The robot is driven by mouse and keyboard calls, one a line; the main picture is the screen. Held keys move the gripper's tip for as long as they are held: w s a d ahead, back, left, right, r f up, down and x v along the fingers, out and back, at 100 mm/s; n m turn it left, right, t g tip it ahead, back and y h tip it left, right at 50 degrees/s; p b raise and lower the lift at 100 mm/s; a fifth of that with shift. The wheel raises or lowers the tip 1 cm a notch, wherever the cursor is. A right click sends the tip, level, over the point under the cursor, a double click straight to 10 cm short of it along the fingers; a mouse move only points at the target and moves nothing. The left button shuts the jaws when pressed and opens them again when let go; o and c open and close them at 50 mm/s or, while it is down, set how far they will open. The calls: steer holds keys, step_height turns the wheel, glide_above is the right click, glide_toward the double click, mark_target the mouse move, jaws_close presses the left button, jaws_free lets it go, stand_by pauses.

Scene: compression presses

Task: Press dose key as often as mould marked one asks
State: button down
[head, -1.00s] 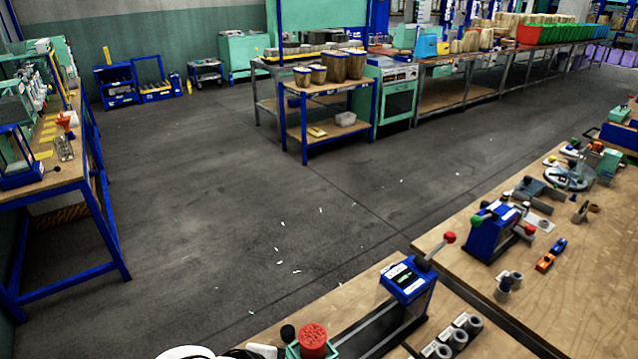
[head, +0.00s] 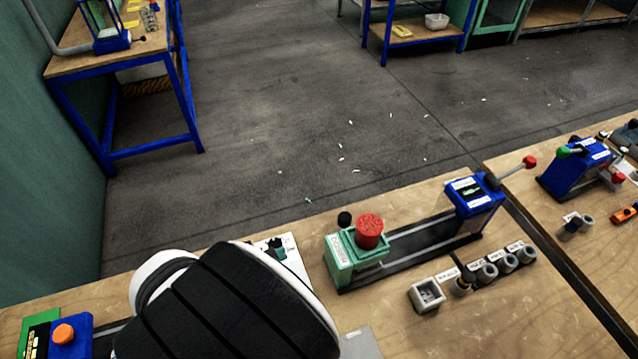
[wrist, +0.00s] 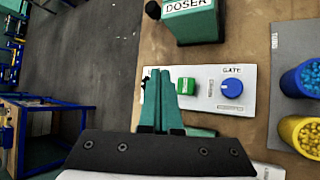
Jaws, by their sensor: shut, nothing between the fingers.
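The teal doser (head: 340,262) stands on the bench with a red ribbed cylinder (head: 369,230) on top; its "DOSER" label also shows in the wrist view (wrist: 190,22). A white panel (wrist: 212,105) beside it carries a green key (wrist: 186,86) and a blue knob (wrist: 231,89) marked "GATE". My gripper (wrist: 160,75) is shut and empty, its teal fingertips over the panel's edge beside the green key; contact cannot be told. In the head view my arm partly hides the panel (head: 291,243). Several grey round moulds (head: 488,272) stand right of the doser; their labels are too small to read.
A square grey block (head: 427,295) sits near the moulds. A blue press (head: 478,205) with a red-knobbed lever stands at the rail's far end. Tubs of blue (wrist: 305,77) and yellow (wrist: 302,132) pellets stand right of the panel. A blue box with an orange knob (head: 64,334) is at lower left.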

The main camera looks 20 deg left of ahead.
steer(key=shift+f, duration=3.5)
steer(key=shift+f, duration=0.1)
steer(key=shift+f, duration=0.35)
steer(key=shift+w+f, duration=0.1)
steer(key=shift+f, duration=0.55)
stand_by(0.3)
steer(key=shift+s+d, duration=0.3)
steer(key=shift+r, duration=2.55)
